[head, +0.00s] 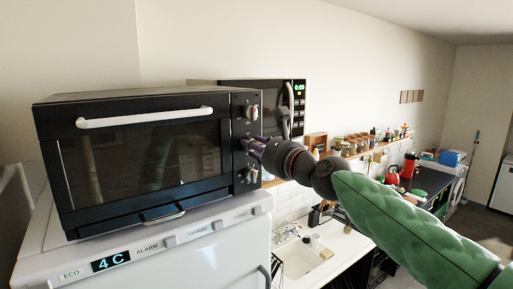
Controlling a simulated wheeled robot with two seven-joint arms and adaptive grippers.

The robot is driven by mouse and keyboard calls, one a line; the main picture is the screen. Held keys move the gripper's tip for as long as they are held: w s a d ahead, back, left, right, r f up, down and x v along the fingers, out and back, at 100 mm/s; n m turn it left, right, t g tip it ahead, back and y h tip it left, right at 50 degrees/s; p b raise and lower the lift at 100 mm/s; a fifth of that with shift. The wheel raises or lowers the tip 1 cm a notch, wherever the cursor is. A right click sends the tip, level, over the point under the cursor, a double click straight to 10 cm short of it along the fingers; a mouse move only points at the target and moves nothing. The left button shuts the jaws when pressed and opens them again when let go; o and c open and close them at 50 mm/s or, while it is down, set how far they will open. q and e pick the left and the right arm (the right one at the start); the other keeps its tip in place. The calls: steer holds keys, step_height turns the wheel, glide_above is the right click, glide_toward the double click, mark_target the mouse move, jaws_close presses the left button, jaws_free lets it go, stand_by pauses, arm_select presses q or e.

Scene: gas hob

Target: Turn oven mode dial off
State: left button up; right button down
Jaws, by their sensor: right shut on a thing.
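A black toaster oven (140,150) stands on top of a white fridge, its control panel on the right of its front. An upper dial (253,112) and a lower dial (252,175) show on the panel. My right gripper (252,147) is at the panel between these two, shut on the middle dial, which its fingers mostly hide. I cannot read the dial's setting or tell from labels which dial is the mode dial. My left gripper is not in view.
The white fridge (150,250) has a "4 C" display and small buttons. A black microwave (293,95) stands behind the oven. A sink (305,262) and a shelf of jars (365,145) lie beyond my right arm.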

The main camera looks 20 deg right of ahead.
steer(key=n+b, duration=0.1)
steer(key=n, duration=0.4)
steer(key=n+b, duration=0.1)
steer(key=n, duration=0.5)
steer(key=shift+s+r, duration=0.1)
steer(key=shift+r, duration=0.1)
stand_by(0.4)
steer(key=c, duration=1.3)
jaws_free()
steer(key=o, duration=0.4)
steer(key=shift+a+f, duration=0.1)
steer(key=shift+a, duration=0.15)
steer(key=shift+f, duration=0.1)
